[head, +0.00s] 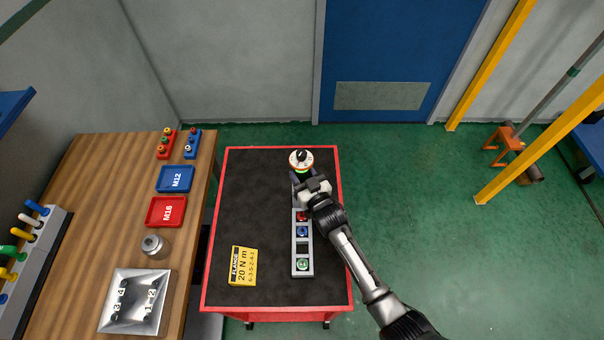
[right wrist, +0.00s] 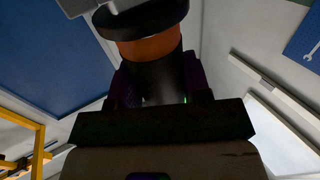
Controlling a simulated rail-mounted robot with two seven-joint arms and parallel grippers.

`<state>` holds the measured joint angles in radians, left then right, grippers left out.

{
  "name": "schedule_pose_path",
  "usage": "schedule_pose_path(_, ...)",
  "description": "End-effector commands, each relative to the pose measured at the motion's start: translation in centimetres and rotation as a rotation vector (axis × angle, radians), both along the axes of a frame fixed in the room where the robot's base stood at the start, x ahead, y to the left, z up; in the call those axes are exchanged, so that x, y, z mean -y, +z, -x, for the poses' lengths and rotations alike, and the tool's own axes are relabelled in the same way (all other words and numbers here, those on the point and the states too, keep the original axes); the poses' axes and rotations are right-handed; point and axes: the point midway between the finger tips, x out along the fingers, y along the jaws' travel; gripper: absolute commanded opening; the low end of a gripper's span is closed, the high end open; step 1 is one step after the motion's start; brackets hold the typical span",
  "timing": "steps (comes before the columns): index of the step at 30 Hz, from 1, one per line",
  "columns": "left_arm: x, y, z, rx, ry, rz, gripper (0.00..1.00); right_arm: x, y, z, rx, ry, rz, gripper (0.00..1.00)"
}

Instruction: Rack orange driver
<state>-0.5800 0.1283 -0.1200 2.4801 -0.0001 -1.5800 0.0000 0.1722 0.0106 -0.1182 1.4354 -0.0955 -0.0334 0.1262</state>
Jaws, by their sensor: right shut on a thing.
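The orange driver (head: 301,159) has a round white dial top with a black knob. A dark empty slot (head: 302,247) lies between blue and green. My gripper partly hides the rack's far end. My left gripper is out of view.
A yellow torque card (head: 242,266) lies on the cart (head: 258,190) left of the rack. The wooden bench (head: 112,200) at left holds blue (head: 175,179) and red trays (head: 166,212), a metal tray (head: 135,301) and a handle stand (head: 38,250). The cart's left half is mostly clear.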

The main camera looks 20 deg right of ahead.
Motion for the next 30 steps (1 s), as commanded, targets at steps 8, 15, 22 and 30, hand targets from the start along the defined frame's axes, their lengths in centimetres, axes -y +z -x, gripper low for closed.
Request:
schedule_pose_path(8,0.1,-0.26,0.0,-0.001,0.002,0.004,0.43,-0.02,-0.07,-0.09,0.007,0.0,-0.001,0.06)
schedule_pose_path(15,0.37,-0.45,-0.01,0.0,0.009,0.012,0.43,-0.02,-0.36,-0.09,0.007,0.0,-0.001,0.06)
schedule_pose_path(22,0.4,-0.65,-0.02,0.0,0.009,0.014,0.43,-0.02,-0.64,-0.09,0.007,0.0,-0.001,0.06)
schedule_pose_path(30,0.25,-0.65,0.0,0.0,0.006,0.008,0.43,-0.01,-0.69,-0.08,0.006,0.0,-0.001,0.06)
